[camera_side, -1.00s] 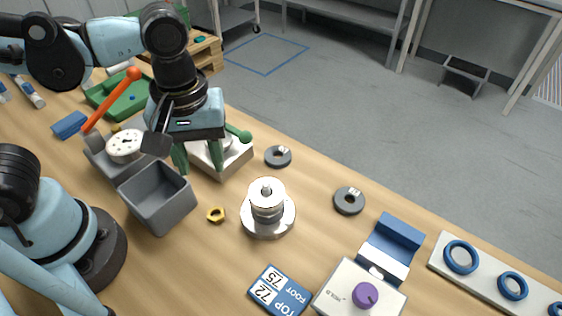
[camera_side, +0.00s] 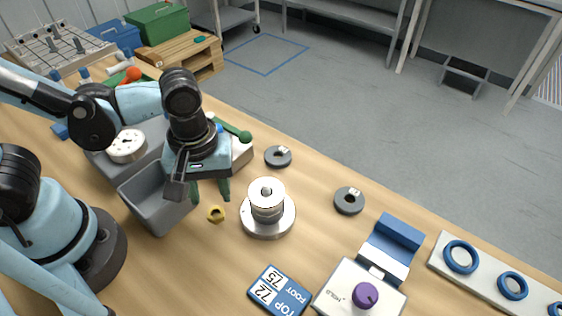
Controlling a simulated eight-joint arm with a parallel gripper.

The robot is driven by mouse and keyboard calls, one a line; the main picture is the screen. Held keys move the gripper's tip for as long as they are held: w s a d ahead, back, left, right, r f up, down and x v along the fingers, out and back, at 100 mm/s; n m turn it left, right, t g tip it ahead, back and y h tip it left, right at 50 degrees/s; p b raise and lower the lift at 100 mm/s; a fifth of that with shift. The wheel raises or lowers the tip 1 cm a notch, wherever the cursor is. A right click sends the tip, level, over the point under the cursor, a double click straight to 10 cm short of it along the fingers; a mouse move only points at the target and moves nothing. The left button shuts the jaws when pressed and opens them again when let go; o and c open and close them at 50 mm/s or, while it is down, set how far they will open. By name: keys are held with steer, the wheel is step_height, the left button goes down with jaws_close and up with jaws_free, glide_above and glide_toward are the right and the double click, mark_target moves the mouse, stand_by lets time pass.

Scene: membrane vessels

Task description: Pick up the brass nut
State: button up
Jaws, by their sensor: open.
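The brass nut (camera_side: 216,214) is a small yellow-gold ring lying on the wooden table, between the grey bin and the silver stepped vessel part. My gripper (camera_side: 210,194) has two green fingers pointing down, spread apart with nothing visible between them. The fingertips appear just above and behind the nut in this view. I cannot tell their exact height over the table. The nut is not covered by the fingers.
The grey open bin (camera_side: 156,206) stands close left of the nut, and the silver stepped part (camera_side: 267,215) close right. Two dark rings (camera_side: 278,156) (camera_side: 349,200) lie farther right. A blue label card (camera_side: 279,291) lies in front. The table between these is bare.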

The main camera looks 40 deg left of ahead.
mark_target(217, 215)
steer(key=shift+s+d+f, duration=0.1)
steer(key=shift+d+f, duration=0.1)
steer(key=shift+f, duration=1.85)
steer(key=shift+c, duration=0.3)
steer(key=c, duration=0.7)
